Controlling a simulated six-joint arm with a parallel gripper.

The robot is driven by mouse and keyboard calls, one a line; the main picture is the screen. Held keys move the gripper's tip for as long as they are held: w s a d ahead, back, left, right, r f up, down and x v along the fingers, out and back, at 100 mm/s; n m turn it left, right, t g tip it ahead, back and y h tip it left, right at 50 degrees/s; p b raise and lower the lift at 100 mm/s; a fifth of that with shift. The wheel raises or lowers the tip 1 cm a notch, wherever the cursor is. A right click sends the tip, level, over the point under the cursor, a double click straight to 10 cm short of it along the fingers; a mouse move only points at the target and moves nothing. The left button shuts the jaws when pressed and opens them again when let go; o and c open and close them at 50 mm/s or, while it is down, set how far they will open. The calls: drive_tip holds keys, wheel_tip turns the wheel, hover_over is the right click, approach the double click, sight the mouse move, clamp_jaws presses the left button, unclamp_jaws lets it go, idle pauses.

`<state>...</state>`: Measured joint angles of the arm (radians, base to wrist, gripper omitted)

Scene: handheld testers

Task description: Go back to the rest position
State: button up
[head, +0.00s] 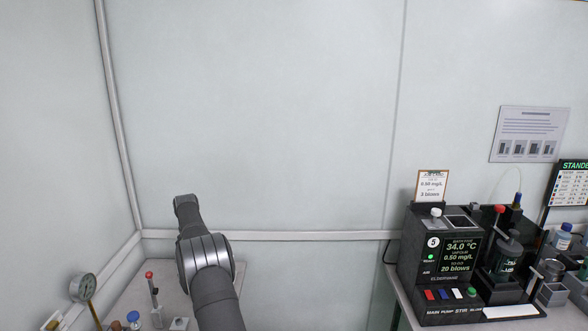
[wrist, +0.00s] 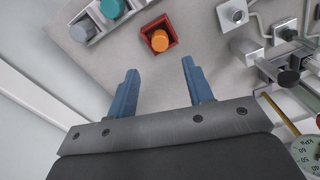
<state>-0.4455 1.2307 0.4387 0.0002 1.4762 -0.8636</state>
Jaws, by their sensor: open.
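My gripper (wrist: 158,88) shows in the wrist view with its two blue fingers spread apart and nothing between them. It is above a light grey bench top (wrist: 190,75). In the head view my arm reaches away toward the back corner, and the gripper's fingers are hidden there. An orange-capped item (wrist: 160,40) sits in a red square holder (wrist: 176,29) beyond the fingertips, apart from them.
A teal-capped item (wrist: 112,8) and a grey-capped one (wrist: 82,31) stand in a rack. Metal fittings (wrist: 232,13) and a dial gauge (wrist: 306,152) lie right. In the head view, a tester machine (head: 450,265) stands right; a gauge (head: 83,287) stands left.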

wheel_tip(320, 180, down, 9)
drive_tip(key=shift+r, duration=0.6)
wheel_tip(320, 180, up, 3)
drive_tip(key=shift+r, duration=0.2)
drive_tip(key=s+d+r, duration=0.2)
drive_tip(key=d+r, duration=0.5)
drive_tip(key=d, duration=0.4)
drive_tip(key=s+a+f, duration=0.1)
drive_tip(key=s+a, duration=0.3)
drive_tip(key=s, duration=1)
drive_tip(key=s+a, duration=0.4)
drive_tip(key=s, duration=1)
drive_tip(key=s+a+f, duration=0.2)
drive_tip(key=a+f, duration=0.1)
drive_tip(key=a, duration=0.2)
drive_tip(key=shift+s, duration=0.25)
drive_tip(key=shift+d, duration=0.1)
